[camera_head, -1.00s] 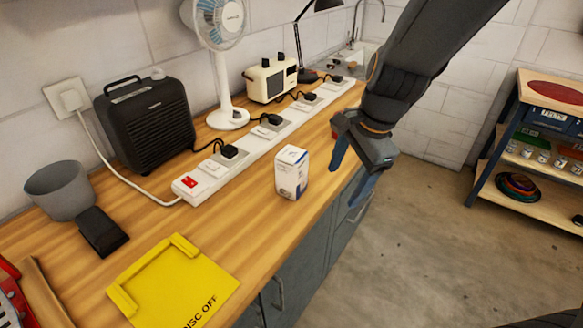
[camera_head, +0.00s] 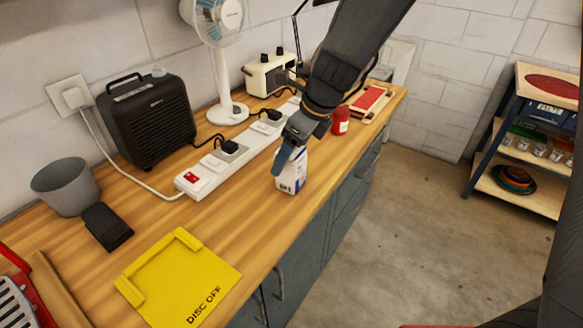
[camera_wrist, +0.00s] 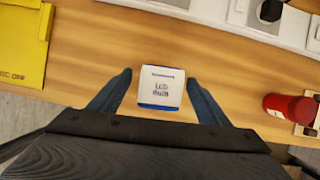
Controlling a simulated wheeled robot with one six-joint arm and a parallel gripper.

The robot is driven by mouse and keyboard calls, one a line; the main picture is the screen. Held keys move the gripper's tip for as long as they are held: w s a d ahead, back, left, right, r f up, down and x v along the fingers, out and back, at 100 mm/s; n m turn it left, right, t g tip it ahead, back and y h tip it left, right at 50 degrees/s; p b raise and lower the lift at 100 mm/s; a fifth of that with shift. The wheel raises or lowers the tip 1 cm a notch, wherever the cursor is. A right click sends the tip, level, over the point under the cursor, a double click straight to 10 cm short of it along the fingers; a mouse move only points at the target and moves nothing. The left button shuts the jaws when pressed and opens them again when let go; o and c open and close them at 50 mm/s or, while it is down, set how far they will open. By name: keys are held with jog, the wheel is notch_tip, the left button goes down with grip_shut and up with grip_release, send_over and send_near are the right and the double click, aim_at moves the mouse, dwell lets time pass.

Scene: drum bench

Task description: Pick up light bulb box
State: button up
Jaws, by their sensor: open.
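The light bulb box (camera_head: 291,178) is a small white carton with blue print, standing upright on the wooden bench. In the wrist view, the box top (camera_wrist: 161,86) reads "LED Bulb". My gripper (camera_head: 287,160) is at the box from above, and its blue fingers cover part of the box in the head view. In the wrist view, my gripper (camera_wrist: 157,92) is open, with one blue finger on each side of the box and a visible gap on both sides. How low the fingertips reach is hard to tell.
A white power strip (camera_head: 215,170) with plugs runs behind the box. A red jar (camera_head: 340,122) stands to the right; it also shows in the wrist view (camera_wrist: 290,108). A yellow "DISC OFF" plate (camera_head: 185,285) lies at front left. The bench's front edge is close to the box.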

jog(key=x, duration=0.3)
jog(key=shift+w+a+f, duration=0.1)
jog(key=shift+f, duration=0.1)
